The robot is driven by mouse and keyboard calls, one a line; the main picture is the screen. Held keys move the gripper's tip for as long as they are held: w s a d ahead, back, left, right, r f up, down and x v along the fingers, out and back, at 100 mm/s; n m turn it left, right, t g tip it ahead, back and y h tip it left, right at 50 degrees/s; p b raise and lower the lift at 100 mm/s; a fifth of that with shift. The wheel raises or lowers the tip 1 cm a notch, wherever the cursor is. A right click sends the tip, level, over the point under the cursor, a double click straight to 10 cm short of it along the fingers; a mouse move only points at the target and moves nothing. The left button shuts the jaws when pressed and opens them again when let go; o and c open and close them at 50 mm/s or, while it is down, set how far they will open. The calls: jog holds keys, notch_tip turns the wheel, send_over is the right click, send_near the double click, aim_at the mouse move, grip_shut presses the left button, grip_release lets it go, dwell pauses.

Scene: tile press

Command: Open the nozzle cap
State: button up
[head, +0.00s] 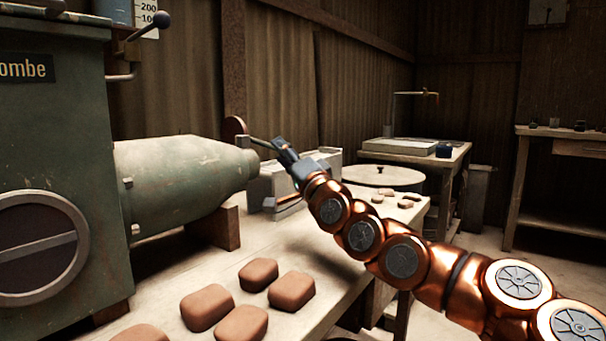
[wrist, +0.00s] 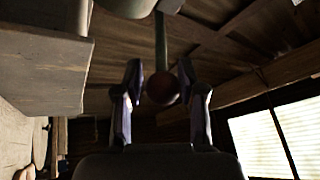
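The green press barrel (head: 185,180) narrows to a nozzle end at its right. A round, dark reddish-brown disc (head: 235,128), which seems to be the nozzle cap, shows just above and behind that end; its seating is hard to tell. A thin handle rod (head: 262,143) runs right from there to my gripper (head: 282,148). In the wrist view the green rod (wrist: 161,45) ends in a round dark red knob (wrist: 162,88). My gripper's two fingers (wrist: 163,90) are spread on either side of the knob, with narrow gaps, so it looks open.
A pale box-like piece (head: 275,185) stands behind the nozzle end. A round-topped drum (head: 383,177) and a side table (head: 425,155) are farther back right. A wooden support (head: 215,228) stands under the barrel.

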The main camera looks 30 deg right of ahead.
jog(key=a+v, duration=0.1)
jog(key=v, duration=0.6)
jog(key=shift+s+d+f, duration=0.2)
jog(key=shift+s+d, duration=0.15)
jog(key=shift+d, duration=0.15)
dwell(0.6)
